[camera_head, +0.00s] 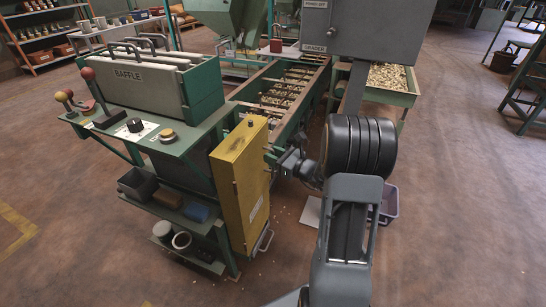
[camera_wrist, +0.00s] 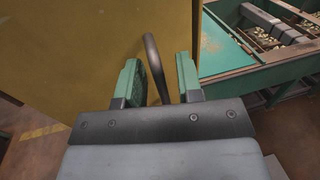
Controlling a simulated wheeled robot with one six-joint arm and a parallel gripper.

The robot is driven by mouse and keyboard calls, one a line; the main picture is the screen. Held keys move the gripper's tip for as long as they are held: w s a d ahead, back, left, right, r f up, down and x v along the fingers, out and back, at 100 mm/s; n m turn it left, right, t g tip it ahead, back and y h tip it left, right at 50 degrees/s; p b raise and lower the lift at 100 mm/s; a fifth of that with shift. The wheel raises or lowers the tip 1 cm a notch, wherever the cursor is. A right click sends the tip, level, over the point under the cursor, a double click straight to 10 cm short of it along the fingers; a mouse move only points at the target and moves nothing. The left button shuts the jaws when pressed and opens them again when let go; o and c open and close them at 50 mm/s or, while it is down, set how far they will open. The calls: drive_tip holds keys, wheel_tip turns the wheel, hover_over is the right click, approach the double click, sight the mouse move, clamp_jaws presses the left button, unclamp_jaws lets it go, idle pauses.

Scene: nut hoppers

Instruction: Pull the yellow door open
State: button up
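The yellow door (camera_head: 240,180) is an upright panel at the right end of the green bench in the head view. In the wrist view its yellow face (camera_wrist: 70,50) fills the upper left. In the head view my gripper (camera_head: 275,155) is at the door's right edge, small and partly hidden by my wrist. The far end of the handle is hidden.
The green bench (camera_head: 165,140) left of the door carries levers, knobs and a baffle box (camera_head: 140,85). A green trough of nuts (camera_head: 285,95) runs behind the door. A purple bin (camera_head: 388,205) is on the floor behind my arm. Open floor lies at right.

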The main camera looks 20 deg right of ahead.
drive_tip(key=shift+c, duration=0.4)
clamp_jaws()
